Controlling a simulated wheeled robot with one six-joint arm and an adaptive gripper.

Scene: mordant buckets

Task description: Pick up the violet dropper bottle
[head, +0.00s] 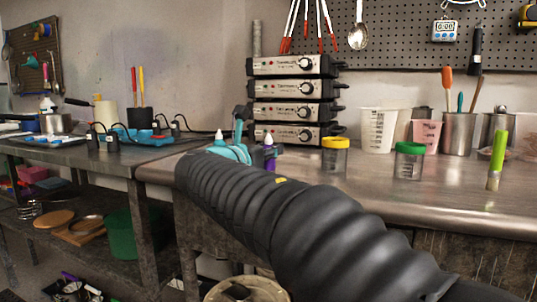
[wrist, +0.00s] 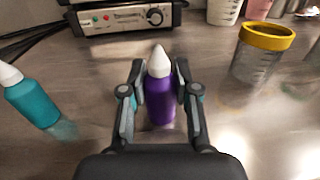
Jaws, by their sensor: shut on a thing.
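The violet dropper bottle (wrist: 160,98) with a white pointed tip stands upright between the fingers of my gripper (wrist: 158,100) in the wrist view. The gripper is shut on it, with one finger along each side. In the head view the violet bottle (head: 269,152) shows only in part, behind my black arm and beside the teal part of my gripper.
A teal dropper bottle (wrist: 33,96) with a white tip stands to the left. A yellow-lidded jar (wrist: 262,52) stands to the right, and a green-lidded jar (head: 409,160) is farther right. Stacked heater units (head: 291,112) stand behind.

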